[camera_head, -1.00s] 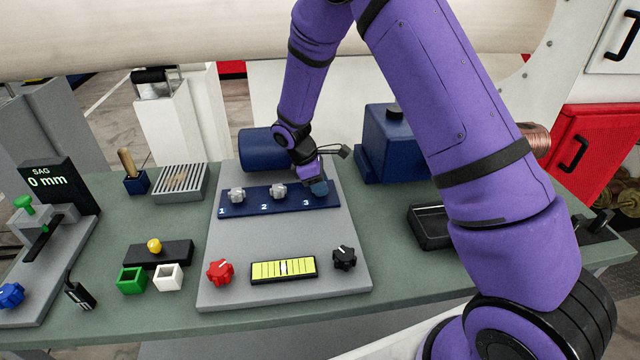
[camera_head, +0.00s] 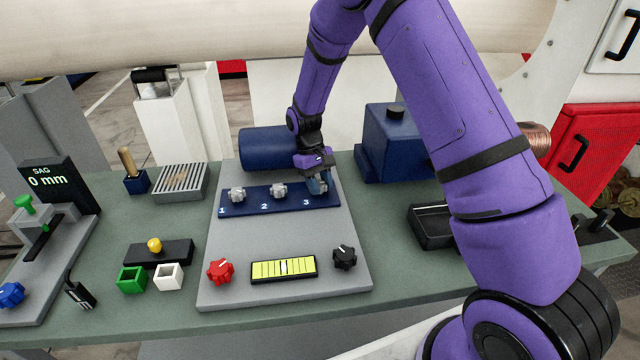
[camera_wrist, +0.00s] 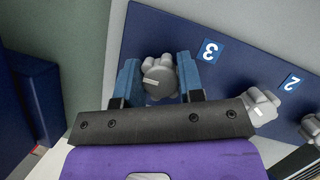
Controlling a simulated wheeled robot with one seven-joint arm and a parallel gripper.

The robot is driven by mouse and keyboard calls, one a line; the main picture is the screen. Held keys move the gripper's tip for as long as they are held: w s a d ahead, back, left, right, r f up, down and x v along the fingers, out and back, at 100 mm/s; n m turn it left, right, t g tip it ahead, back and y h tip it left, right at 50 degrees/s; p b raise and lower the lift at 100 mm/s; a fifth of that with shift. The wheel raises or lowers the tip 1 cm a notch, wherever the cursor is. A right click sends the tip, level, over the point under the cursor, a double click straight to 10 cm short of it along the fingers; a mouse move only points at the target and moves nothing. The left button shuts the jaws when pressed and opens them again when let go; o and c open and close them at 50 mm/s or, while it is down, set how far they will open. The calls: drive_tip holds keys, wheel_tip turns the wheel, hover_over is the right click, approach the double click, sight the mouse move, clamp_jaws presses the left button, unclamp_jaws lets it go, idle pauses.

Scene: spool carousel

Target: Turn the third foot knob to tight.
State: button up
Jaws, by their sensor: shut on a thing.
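The third foot knob (camera_wrist: 158,82) is a grey lobed knob with a pale pointer line, beside the label 3 on the dark blue strip (camera_head: 243,208). My gripper (camera_head: 318,184) is over it at the right end of the strip. In the wrist view my gripper's blue fingers (camera_wrist: 158,80) stand on either side of the knob, shut on it. In the head view the gripper mostly hides this knob. The second knob (camera_head: 278,190) and the first knob (camera_head: 237,195) are grey and free.
A red knob (camera_head: 220,271), a yellow-green level gauge (camera_head: 283,269) and a black knob (camera_head: 344,257) are at the front of the grey plate (camera_head: 340,282). A dark blue cylinder (camera_head: 266,149) lies behind the strip. A blue box (camera_head: 388,145) stands to the right.

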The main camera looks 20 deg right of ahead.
drive_tip(key=m+y, duration=0.2)
drive_tip(key=m, duration=0.3)
drive_tip(key=shift+m, duration=0.4)
idle(0.4)
drive_tip(key=o, duration=0.9)
drive_tip(key=shift+v, duration=5.4)
drive_tip(key=shift+d, duration=0.1)
